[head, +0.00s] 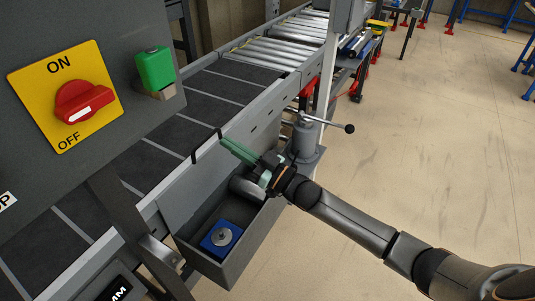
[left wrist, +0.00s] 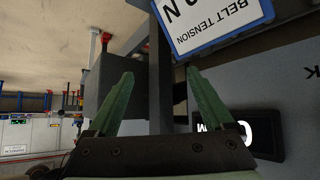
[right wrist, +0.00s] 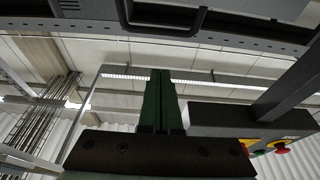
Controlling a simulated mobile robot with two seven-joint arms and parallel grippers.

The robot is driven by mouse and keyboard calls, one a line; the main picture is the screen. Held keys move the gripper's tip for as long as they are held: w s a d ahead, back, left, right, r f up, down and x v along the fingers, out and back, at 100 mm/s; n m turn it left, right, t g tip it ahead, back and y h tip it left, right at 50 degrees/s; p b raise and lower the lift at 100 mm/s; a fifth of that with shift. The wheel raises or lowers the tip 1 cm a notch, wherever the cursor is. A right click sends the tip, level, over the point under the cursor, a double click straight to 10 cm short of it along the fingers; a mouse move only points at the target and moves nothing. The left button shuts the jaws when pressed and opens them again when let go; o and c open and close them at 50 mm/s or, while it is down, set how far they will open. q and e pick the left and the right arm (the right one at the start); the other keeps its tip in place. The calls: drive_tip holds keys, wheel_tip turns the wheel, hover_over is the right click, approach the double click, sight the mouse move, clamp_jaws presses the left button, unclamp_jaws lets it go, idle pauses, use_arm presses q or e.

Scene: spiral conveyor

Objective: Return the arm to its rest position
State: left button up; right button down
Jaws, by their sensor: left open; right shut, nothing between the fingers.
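My right arm (head: 345,210) comes in from the lower right in the head view and reaches over the grey bin. My right gripper (head: 238,151) has its green fingers together with nothing between them, beside the conveyor's side rail and above the bin. The closed fingers also show in the right wrist view (right wrist: 160,78), pointing up past a dark frame. My left gripper (left wrist: 158,76) shows only in the left wrist view. Its two green fingers are spread apart and empty, below a "BELT TENSION" label. My left arm is out of the head view.
The grey bin (head: 255,250) holds a blue block with a grey round part (head: 221,237). The conveyor (head: 200,105) runs alongside. A clamp with a lever (head: 306,135) stands beyond the bin. A control panel with a red switch (head: 82,103) is at left.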

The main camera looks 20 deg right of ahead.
drive_tip(key=s+d+r, duration=0.1)
drive_tip(key=s+d, duration=0.3)
drive_tip(key=s, duration=0.2)
drive_tip(key=shift+d, duration=0.25)
drive_tip(key=s+a+f+m+g+h, duration=0.15)
drive_tip(key=s+f+h, duration=0.25)
drive_tip(key=f, duration=0.5)
drive_tip(key=s+f+m+g+h, duration=0.1)
drive_tip(key=s+f+m+h, duration=0.25)
drive_tip(key=f, duration=0.45)
drive_tip(key=s+d+f+g+h, duration=0.1)
drive_tip(key=s+f+g+h, duration=0.2)
drive_tip(key=s+f, duration=0.9)
drive_tip(key=s+g, duration=0.2)
drive_tip(key=shift+s+f+m, duration=0.3)
drive_tip(key=shift+s+f, duration=0.05)
drive_tip(key=shift+s, duration=0.05)
